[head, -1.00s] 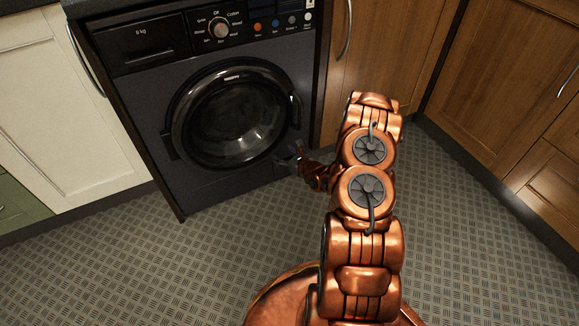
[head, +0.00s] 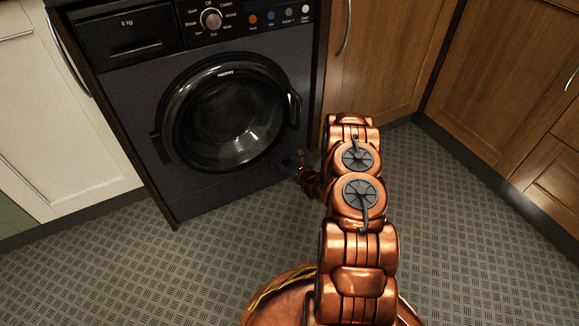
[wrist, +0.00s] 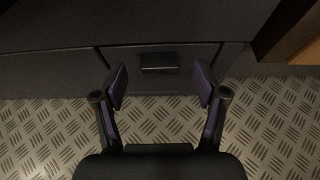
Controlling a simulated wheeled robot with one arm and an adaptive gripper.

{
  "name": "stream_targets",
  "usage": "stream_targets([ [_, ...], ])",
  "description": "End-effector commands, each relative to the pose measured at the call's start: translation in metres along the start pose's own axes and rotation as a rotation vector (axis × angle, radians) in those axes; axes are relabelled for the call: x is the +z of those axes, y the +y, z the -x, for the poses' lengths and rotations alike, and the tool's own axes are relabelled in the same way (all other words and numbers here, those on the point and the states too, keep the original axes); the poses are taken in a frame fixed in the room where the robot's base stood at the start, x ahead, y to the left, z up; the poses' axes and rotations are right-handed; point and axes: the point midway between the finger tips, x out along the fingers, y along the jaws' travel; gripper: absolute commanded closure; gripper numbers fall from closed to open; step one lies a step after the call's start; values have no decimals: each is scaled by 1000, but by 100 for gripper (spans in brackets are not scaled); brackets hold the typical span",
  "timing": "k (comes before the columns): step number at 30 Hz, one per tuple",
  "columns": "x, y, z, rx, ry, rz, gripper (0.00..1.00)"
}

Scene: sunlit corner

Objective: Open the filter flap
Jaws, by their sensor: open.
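The filter flap (wrist: 145,84) is a dark rectangular panel low on the front of the dark washing machine (head: 168,190). It looks closed. A small black handle (wrist: 159,61) sits near its top edge in the wrist view. My gripper (wrist: 161,86) is open and empty, with one purple-padded finger on each side of the handle in the picture, and no contact shows. In the head view my gripper (head: 297,160) is at the machine's lower right, below the round door (head: 227,117); the flap is hard to make out there.
The round door is shut, with its handle (head: 293,108) on the right. A wooden cabinet (head: 385,65) stands to the right and a white cabinet (head: 60,120) to the left. The patterned metal floor (head: 180,270) in front is clear.

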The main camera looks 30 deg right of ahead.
Motion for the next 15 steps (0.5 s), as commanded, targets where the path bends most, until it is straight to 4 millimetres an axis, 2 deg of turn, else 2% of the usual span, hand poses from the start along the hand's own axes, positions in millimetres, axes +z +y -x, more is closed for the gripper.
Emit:
stream_targets([
  [4,-1,0,-7,-1,2,-2,28],
  [13,0,0,-8,0,1,-2,28],
  [15,0,1,-8,0,1,-2,35],
])
